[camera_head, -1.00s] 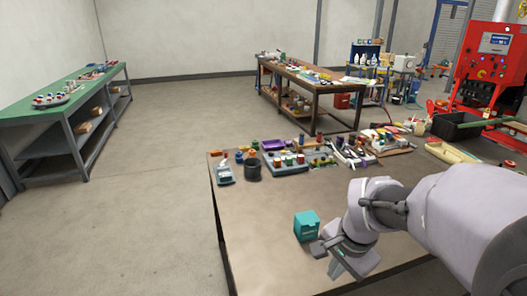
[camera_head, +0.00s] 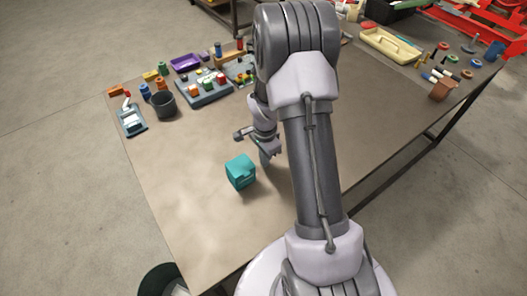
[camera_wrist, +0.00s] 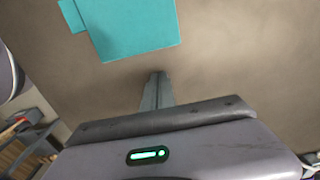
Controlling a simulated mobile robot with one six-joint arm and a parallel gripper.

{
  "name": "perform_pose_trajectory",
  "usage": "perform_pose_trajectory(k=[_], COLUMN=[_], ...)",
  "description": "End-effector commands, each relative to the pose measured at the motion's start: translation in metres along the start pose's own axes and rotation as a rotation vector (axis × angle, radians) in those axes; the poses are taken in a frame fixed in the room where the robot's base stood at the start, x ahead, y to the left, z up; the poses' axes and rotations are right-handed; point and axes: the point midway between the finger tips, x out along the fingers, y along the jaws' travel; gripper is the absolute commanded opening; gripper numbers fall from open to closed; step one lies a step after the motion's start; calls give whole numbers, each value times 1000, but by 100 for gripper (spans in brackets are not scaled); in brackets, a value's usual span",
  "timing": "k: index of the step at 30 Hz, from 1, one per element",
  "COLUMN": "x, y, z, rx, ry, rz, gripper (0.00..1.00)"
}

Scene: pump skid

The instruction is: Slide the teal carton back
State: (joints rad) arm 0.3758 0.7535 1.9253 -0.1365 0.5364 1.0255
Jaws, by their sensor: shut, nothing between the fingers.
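The teal carton (camera_head: 241,172) stands upright on the brown table, clear of other objects. It also shows at the top of the wrist view (camera_wrist: 125,25), partly cut off, with a small tab at its left. My gripper (camera_head: 266,160) is low over the table, just to the right of the carton and slightly farther away. Its fingers (camera_wrist: 157,78) are together and empty in the wrist view, with a small gap of bare tabletop between them and the carton. Whether the fingertips touch the table cannot be told.
A dark cup (camera_head: 163,104), a purple tray (camera_head: 186,62) and a grey tray of small blocks (camera_head: 204,88) stand toward the back left of the table. A cream tray (camera_head: 390,45) and several small parts are at the back right. The tabletop around the carton is bare.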

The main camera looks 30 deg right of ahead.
Motion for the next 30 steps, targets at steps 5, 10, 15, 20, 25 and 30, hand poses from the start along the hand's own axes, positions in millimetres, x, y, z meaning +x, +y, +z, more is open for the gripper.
perform_pose_trajectory(k=[5,10,15,20,25,30], x=[4,2,1,1,4,5], y=[0,0,0,0,0,-1], z=[27,39,40,41,65,115], rx=[-3,-1,-1,-1,-6,-8], ry=[0,1,0,0,0,0], rz=[-1,-1,-1,-1,0,-2], gripper=[0,0,0,0,0,0])
